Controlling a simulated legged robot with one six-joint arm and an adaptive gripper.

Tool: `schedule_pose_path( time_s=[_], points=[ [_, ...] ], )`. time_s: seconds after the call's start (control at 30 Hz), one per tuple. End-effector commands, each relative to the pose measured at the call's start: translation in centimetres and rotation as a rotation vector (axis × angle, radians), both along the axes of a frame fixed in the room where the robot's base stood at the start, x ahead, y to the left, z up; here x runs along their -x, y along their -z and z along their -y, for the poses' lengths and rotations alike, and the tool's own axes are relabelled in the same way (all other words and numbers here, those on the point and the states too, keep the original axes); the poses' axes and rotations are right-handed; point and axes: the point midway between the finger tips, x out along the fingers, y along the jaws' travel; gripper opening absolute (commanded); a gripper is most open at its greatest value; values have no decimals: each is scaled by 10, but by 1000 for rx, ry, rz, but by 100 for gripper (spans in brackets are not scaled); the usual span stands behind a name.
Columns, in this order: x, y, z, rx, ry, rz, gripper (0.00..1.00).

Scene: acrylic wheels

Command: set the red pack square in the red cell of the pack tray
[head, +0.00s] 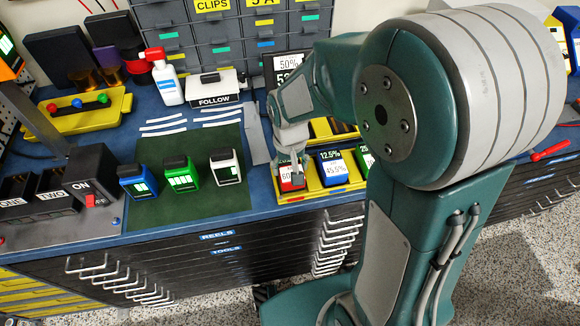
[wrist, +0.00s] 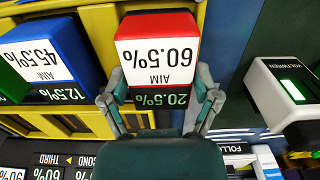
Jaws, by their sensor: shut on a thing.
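The red pack (head: 287,186) is at the left end of the yellow pack tray (head: 313,194), behind a red mark on the tray's front edge. In the wrist view the red pack (wrist: 158,22) shows a white label reading 60.5%, upside down, and looks nearly square to the picture. My gripper (head: 293,168) comes down on it from above. In the wrist view my gripper (wrist: 160,100) has one finger on each side of the pack's dark end and is shut on it. I cannot tell whether the pack rests on the cell floor.
A blue pack (head: 335,171) sits in the cell right beside it, with a green one partly hidden farther right. Blue, green and white devices stand on a dark green mat (head: 205,207) to the left. A FOLLOW box (head: 213,90) stands behind.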

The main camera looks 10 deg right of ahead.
Motion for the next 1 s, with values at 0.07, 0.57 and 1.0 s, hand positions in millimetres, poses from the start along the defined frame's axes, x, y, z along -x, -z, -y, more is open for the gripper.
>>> schedule_pose_path(
  time_s=[0.07,0.57,1.0],
  points=[
    [0,7,0,0,0,0,18],
    [0,10,0,0,0,2,100],
    [-1,0,0,-1,0,5,100]
  ],
)
